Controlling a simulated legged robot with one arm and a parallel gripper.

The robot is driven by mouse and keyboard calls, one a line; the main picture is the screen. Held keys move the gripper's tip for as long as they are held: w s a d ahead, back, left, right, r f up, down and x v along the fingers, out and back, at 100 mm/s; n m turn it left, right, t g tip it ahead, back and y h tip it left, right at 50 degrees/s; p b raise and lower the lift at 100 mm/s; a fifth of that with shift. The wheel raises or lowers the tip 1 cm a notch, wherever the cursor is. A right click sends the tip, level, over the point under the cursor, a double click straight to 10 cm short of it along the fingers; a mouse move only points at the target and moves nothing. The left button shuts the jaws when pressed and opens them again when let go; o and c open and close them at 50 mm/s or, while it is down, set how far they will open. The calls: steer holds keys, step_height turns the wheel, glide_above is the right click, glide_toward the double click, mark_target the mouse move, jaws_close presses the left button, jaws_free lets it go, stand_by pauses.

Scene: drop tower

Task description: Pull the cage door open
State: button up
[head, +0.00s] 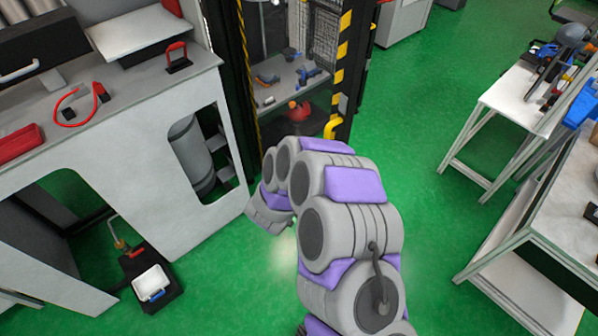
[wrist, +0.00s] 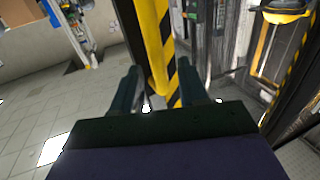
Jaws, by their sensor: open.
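The cage (head: 245,60) stands ahead in the head view, with a dark frame and mesh. A black-and-yellow striped post (head: 341,62) runs down its right edge, with a yellow handle (head: 330,127) low beside it. In the wrist view a yellow bar (wrist: 150,40) runs down between the two fingertips of my gripper (wrist: 158,75), in front of black-and-yellow stripes (wrist: 181,85). My gripper is open, one finger on each side of the bar; I cannot tell if either touches it. In the head view my arm hides the cage's lower part.
A grey workbench (head: 140,100) with red tools stands left of the cage. A black tray with a white box (head: 150,282) lies on the floor before it. White tables (head: 515,95) stand at the right. The green floor between is clear.

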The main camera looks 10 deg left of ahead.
steer(key=v, duration=1.2)
steer(key=shift+s+a, duration=0.25)
steer(key=shift+s, duration=0.1)
steer(key=w+a+r+g+y, duration=0.2)
steer(key=w+a+g+y, duration=0.3)
steer(key=a+y, duration=0.15)
steer(key=s+d+r+n+g+y+b, duration=0.25)
steer(key=s+r+g+y, duration=0.2)
steer(key=r, duration=0.25)
steer(key=s+d+g+h+b, duration=0.1)
steer(key=s+d+g+h, duration=0.4)
steer(key=s+d, duration=2.4)
steer(key=d+r+n+g, duration=0.1)
steer(key=d+g, duration=0.1)
steer(key=g, duration=0.2)
steer(key=shift+s+h, duration=0.25)
steer(key=shift+h, duration=0.15)
